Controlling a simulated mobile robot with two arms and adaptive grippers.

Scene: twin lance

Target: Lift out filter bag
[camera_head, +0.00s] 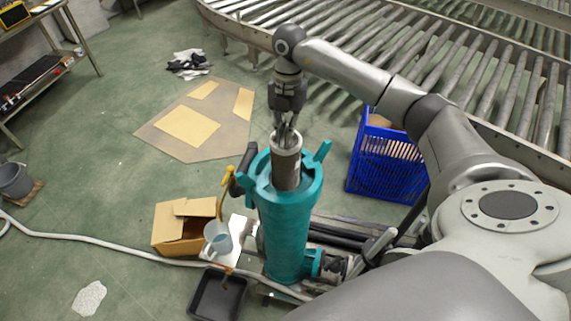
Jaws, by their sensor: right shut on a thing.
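A grey cylindrical filter bag (287,166) stands upright in the open top of a teal filter housing (286,229). Its upper part shows above the housing's rim and its lower part is hidden inside. My right gripper (287,128) points down from above and is shut on the top of the filter bag. My left gripper is not in view.
A cardboard box (180,230), a blue-grey cup (217,238) and a black tray (217,296) are left of the housing. A blue crate (385,165) stands to the right. A roller conveyor (480,75) runs behind. A hose (110,244) crosses the floor.

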